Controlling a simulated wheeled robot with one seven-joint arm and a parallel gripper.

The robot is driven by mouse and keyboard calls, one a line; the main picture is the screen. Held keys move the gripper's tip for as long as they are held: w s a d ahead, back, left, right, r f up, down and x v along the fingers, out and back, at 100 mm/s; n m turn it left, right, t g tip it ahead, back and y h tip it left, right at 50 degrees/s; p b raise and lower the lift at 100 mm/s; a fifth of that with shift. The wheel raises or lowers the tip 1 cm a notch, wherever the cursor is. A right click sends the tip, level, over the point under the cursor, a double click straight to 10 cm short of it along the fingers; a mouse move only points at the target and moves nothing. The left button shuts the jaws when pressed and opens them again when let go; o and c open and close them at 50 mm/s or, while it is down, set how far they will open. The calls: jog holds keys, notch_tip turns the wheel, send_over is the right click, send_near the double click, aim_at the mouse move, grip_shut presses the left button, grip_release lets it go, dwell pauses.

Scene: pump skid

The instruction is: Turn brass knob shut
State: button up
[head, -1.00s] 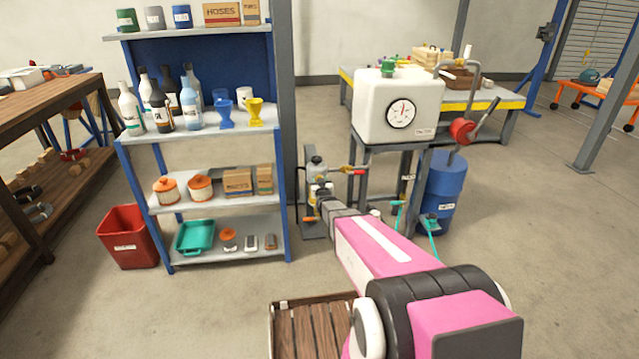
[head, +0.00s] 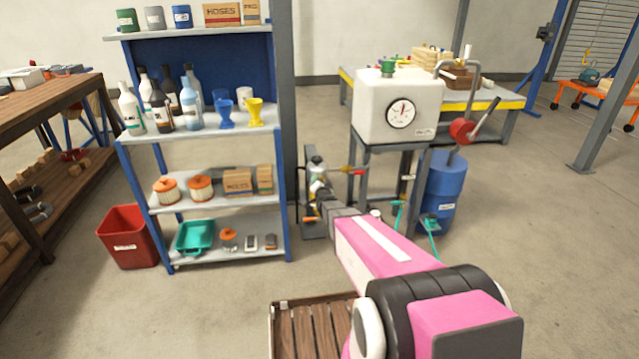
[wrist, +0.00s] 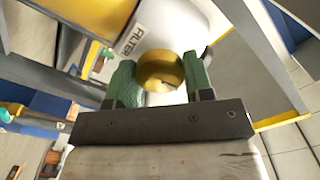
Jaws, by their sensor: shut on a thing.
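The brass knob (wrist: 160,70) shows in the wrist view as a round, golden disc in front of a white rounded body (wrist: 185,30) labelled FILTER. My gripper (wrist: 157,82) has its two green fingers on either side of the knob, shut on it. In the head view my arm reaches forward to the pump skid (head: 310,222) beside the shelf, and the knob cannot be made out there behind my wrist.
A blue and grey shelf (head: 205,138) with bottles and boxes stands close on the left. A white tank with a gauge (head: 400,108) stands on a stand at right, with a blue drum (head: 440,192) beside it. Open floor lies to the right.

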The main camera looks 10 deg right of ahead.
jog(key=shift+m, duration=0.4)
jog(key=o, duration=0.9)
jog(key=shift+s, duration=0.1)
jog(key=s, duration=1)
jog(key=shift+s, duration=0.35)
jog(key=shift+s, duration=0.1)
